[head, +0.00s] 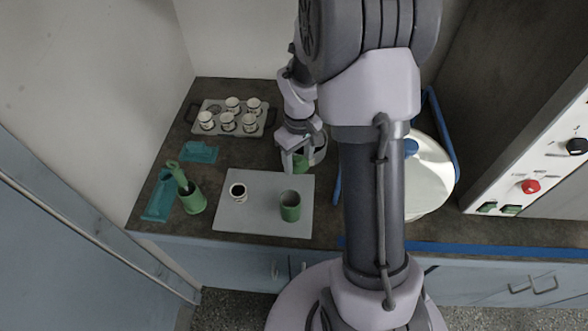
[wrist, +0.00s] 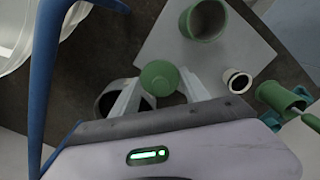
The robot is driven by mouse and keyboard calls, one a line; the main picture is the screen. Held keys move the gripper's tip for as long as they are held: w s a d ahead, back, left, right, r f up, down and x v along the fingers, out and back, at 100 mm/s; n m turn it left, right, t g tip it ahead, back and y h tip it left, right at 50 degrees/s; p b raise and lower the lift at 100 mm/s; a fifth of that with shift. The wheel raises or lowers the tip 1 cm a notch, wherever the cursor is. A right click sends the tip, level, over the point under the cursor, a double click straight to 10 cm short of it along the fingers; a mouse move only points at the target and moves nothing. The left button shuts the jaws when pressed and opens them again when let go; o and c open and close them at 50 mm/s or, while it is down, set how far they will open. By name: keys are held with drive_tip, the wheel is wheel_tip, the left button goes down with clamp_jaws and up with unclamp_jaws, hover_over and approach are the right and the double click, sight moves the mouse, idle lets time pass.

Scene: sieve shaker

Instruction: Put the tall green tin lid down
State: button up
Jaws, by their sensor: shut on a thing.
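My gripper (head: 298,150) is shut on the tall green tin lid (wrist: 160,77), a round green piece between its two fingers. The lid shows in the head view as a small green patch (head: 301,161), partly hidden by the fingers. It is over or near the dark worktop behind the grey mat; I cannot tell its height. An open green tin (head: 290,206) stands upright on the right part of the mat; it also shows in the wrist view (wrist: 203,20).
The grey mat (head: 262,222) also carries a white cup (head: 238,190). A green holder (head: 193,201) stands left, beside teal trays (head: 200,152). A dark-mouthed vessel (wrist: 115,97) is close beside my gripper. A cup tray (head: 215,105) is at back; a blue frame (head: 442,125) is right.

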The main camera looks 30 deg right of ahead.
sight(298, 158)
wheel_tip(298, 158, down, 8)
drive_tip(key=b, duration=0.3)
drive_tip(key=shift+a+f, duration=0.1)
drive_tip(key=o, duration=1.3)
wheel_tip(298, 158, up, 12)
drive_tip(key=p, duration=0.5)
drive_tip(key=s+a+r+m+t, duration=0.25)
drive_tip(key=a+r, duration=0.25)
drive_tip(key=r, duration=0.5)
drive_tip(key=s+a+r+m+t, duration=0.1)
drive_tip(key=s+a+r, duration=0.2)
drive_tip(key=s, duration=0.2)
drive_tip(key=s+a+r+m+t+y, duration=0.1)
drive_tip(key=s+a+r, duration=0.2)
drive_tip(key=s+a, duration=0.1)
drive_tip(key=s+a+r+m+t+y, duration=0.1)
drive_tip(key=s+a+r+m, duration=0.1)
drive_tip(key=s+a+r, duration=0.1)
drive_tip(key=shift+s+a+r, duration=0.1)
drive_tip(key=shift+s+a, duration=0.25)
drive_tip(key=shift+s, duration=0.35)
drive_tip(key=shift+s+a+r, duration=0.1)
drive_tip(key=shift+s+a, duration=0.2)
drive_tip(key=shift+s, duration=0.4)
